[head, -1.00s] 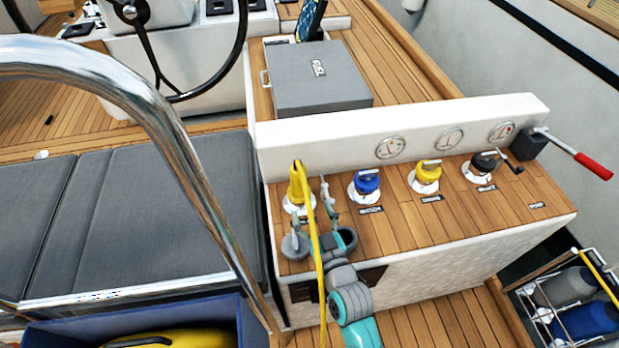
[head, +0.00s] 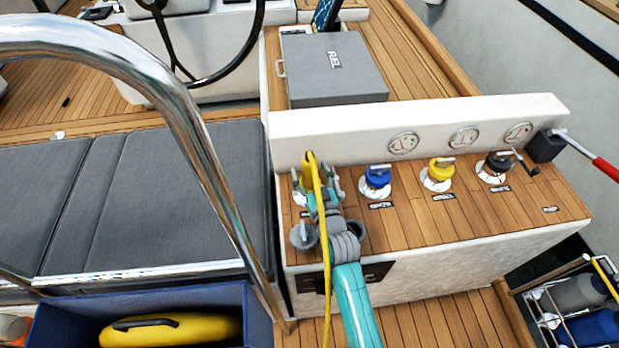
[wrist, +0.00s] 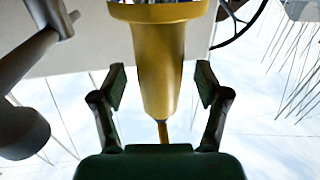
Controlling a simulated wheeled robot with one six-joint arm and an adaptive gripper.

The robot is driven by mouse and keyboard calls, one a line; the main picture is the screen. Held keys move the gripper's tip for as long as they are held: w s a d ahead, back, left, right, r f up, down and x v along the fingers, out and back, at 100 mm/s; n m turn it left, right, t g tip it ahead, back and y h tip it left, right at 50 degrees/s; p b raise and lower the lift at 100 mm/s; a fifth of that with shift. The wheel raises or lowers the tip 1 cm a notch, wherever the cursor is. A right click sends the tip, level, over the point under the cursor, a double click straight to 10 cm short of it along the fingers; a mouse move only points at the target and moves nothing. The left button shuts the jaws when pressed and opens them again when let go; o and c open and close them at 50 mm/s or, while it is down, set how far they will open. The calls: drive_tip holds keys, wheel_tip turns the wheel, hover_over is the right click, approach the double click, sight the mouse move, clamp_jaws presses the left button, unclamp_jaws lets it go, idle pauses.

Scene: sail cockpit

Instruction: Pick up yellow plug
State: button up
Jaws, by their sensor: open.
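The yellow plug (head: 309,172) stands at the left end of the wooden console top, with a yellow cable (head: 322,240) running from it down past my arm. In the wrist view the plug (wrist: 160,75) is a tapered yellow body, its cable end pointing toward my gripper. My gripper (wrist: 161,88) is open, with one finger on each side of the plug. Gaps show between both fingers and the plug. In the head view my gripper (head: 319,186) is at the plug, and my arm and the cable partly hide it.
A blue plug (head: 376,178), another yellow one (head: 439,170) and a black one (head: 496,163) stand to the right. A white panel with gauges (head: 403,142) rises behind. A steel rail (head: 190,110) crosses the left. A blue bin (head: 150,301) stands at lower left.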

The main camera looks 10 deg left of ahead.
sight(309, 154)
drive_tip(key=shift+w+a, duration=0.2)
drive_tip(key=shift+w, duration=0.25)
clamp_jaws()
drive_tip(key=shift+r, duration=0.1)
wheel_tip(309, 154, up, 13)
drive_tip(key=shift+f, duration=0.1)
idle(0.6)
